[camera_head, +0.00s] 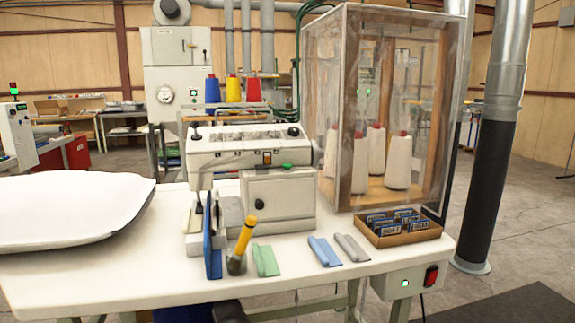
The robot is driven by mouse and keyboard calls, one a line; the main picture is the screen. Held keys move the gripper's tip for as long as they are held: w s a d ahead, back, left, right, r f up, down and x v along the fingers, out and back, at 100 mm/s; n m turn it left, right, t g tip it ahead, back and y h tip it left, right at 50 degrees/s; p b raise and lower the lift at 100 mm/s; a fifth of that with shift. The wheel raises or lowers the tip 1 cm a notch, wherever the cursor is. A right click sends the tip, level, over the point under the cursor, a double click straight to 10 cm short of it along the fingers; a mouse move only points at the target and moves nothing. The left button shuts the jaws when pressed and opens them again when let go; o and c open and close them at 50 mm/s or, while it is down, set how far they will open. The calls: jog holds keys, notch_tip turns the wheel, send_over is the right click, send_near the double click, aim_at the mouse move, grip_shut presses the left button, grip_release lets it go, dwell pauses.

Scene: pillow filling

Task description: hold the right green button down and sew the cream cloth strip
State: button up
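A white sewing machine (250,150) stands on the white table. A small green button (287,166) shows on the right of its front, with a small orange part (267,158) to its left. A second green button is not clear to me. A pale cream piece (189,219) lies at the left end of the machine, near the needle area. It may be the cream cloth strip; it is too small to be sure. An upright blue panel (212,242) partly hides the needle area. My gripper cannot be made out in this view.
A white pillow (65,208) covers the table's left. A dark cup (237,264) with a yellow-handled tool, folded green (265,260), blue (324,251) and grey (352,247) pieces, and a brown tray (404,236) line the front. A clear-sided cabinet (345,95) holds white thread cones.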

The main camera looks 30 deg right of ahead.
grip_shut()
dwell(1.5)
